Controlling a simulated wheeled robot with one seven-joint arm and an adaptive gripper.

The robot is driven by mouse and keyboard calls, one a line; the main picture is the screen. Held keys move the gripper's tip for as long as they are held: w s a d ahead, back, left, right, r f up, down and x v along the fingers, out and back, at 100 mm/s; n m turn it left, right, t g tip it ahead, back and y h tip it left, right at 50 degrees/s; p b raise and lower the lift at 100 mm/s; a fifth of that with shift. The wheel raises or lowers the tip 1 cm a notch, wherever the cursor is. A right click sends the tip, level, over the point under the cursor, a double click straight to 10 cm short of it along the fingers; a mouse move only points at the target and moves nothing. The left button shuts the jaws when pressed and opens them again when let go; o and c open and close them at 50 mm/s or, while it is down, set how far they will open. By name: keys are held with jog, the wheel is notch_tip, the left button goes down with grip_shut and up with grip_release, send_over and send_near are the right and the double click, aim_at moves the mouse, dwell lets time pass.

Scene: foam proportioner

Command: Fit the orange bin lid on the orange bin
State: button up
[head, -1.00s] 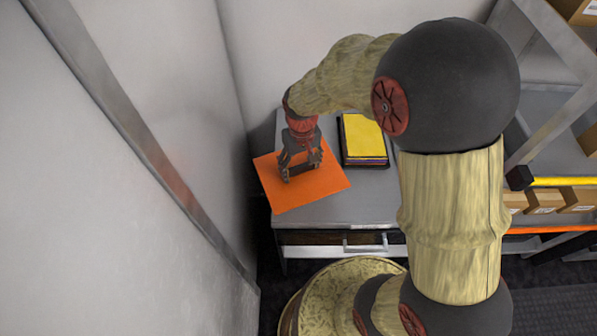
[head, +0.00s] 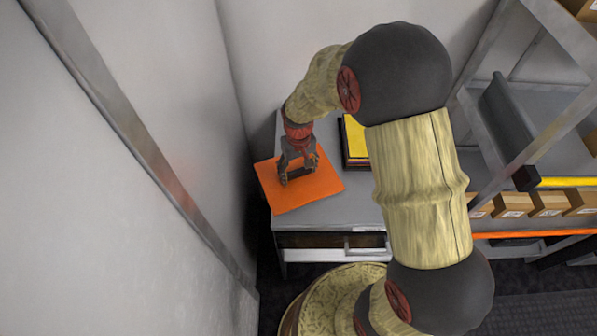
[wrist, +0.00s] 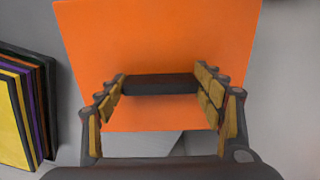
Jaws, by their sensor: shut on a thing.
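The orange bin lid (head: 312,190) is a flat square plate with a dark bar handle, lying roughly level over the left part of the grey table. In the wrist view the lid (wrist: 165,40) fills the upper middle, and its handle (wrist: 160,84) spans between my fingers. My gripper (head: 298,178) points down and is shut on that handle; its fingers show in the wrist view (wrist: 160,80). I see no orange bin; anything under the lid is hidden. I cannot tell whether the lid rests on something or hangs above the table.
A dark-edged stack with a yellow top (head: 355,138) stands right of the lid. The grey table (head: 345,210) has bare room at its front. Walls (head: 225,120) rise close at the left and back. A metal rack (head: 500,130) with cardboard boxes (head: 550,203) stands at the right.

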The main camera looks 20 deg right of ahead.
jog(key=shift+f, duration=0.15)
jog(key=o, duration=1.2)
jog(key=shift+o, duration=0.3)
